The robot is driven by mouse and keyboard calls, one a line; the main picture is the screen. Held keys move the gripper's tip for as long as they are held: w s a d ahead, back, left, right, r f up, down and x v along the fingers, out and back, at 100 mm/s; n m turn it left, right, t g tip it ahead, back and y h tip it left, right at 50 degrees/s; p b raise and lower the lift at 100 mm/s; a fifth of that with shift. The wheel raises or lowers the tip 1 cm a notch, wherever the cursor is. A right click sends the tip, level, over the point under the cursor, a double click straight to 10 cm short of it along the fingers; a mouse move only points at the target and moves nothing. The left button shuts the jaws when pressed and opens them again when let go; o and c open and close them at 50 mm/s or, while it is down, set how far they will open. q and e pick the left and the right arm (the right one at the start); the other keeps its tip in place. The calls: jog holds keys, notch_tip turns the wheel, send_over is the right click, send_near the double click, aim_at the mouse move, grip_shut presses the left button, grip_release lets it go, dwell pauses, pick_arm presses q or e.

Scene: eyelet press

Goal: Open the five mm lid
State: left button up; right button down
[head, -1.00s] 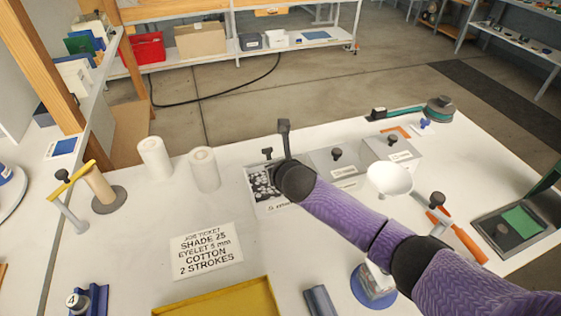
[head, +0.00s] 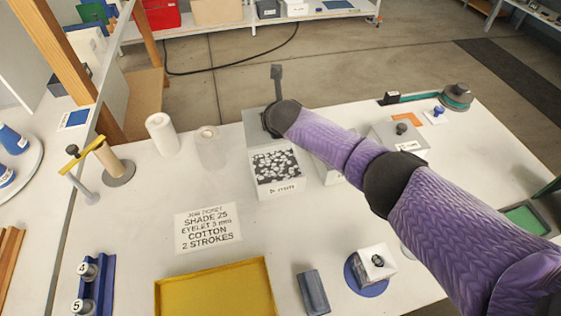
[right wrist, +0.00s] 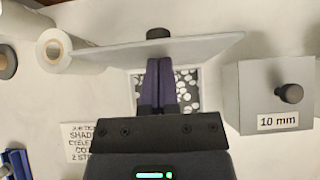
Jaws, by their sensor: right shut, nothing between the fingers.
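The five mm box (head: 279,188) stands open on the bench, with pale eyelets showing inside; its front label is too blurred to read. Its grey lid (head: 254,127) is raised at the back of the box, partly hidden by my right wrist. In the right wrist view the lid (right wrist: 100,56) shows as a tilted plate with a dark knob (right wrist: 158,33) on its far side. My right gripper (right wrist: 159,62) is shut and empty, its fingertips at the lid's inner side above the eyelets. In the head view the fingers are hidden. My left gripper is not in view.
A closed 10 mm box (right wrist: 275,95) stands just right of the open one. Another closed grey box (head: 402,137) is farther right. White rolls (head: 162,134) stand to the left. A job ticket (head: 207,228) and yellow tray (head: 215,290) lie in front.

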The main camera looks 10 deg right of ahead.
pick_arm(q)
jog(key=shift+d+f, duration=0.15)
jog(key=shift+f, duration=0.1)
pick_arm(e)
jog(key=shift+w, duration=0.25)
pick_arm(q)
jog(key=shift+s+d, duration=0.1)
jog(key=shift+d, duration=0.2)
pick_arm(e)
jog(key=shift+r, duration=0.15)
